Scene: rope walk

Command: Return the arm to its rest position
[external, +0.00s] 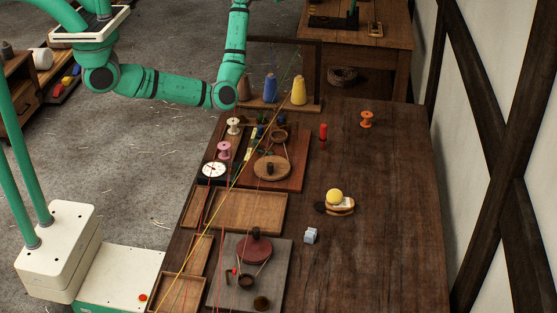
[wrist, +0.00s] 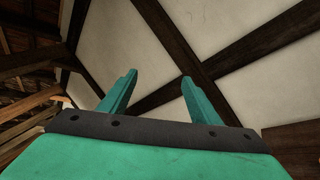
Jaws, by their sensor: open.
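My gripper (wrist: 158,82) shows in the wrist view with its two green fingers spread apart and nothing between them. The wrist view looks up past the fingers at a white wall with dark beams. In the external view my green arm reaches from the upper left, runs right, then bends upward at an elbow left of the table's far end. The arm's upper part leaves the top of the picture, so my gripper is out of sight there.
The long wooden table (external: 390,235) carries trays, spools, a dial, a grey block (external: 310,236) and a yellow ball (external: 334,196) on a small holder. A rack with cones (external: 299,90) stands at its far end near my arm. Coloured strands cross the left side.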

